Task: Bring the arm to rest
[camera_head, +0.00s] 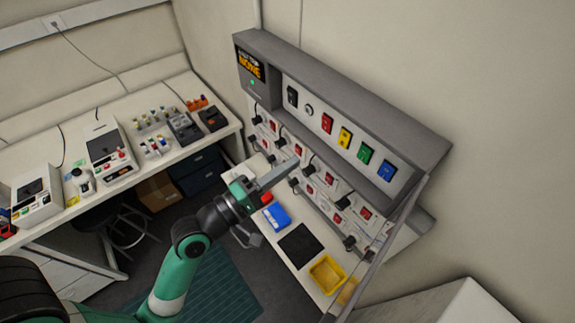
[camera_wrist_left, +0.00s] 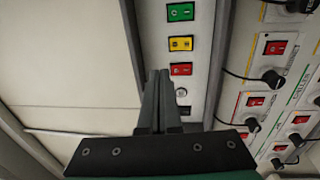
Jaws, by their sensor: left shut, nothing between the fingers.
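My left arm, green and dark grey, comes in from the lower left in the head view. Its left gripper (camera_head: 280,178) is raised in front of the grey control panel (camera_head: 355,97), over the narrow white bench. In the left wrist view the gripper (camera_wrist_left: 158,75) has its two fingers together with nothing between them. The fingers point toward the panel's column of coloured switches, and I cannot tell how far off they are. The right gripper does not show in either view.
Red, yellow, green and blue switches (camera_head: 387,170) line the panel, with red rockers and black plugs below. A blue box (camera_head: 277,215), a black pad (camera_head: 300,246) and a yellow tray (camera_head: 327,275) lie on the narrow bench. A longer bench with instruments (camera_head: 108,147) stands left.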

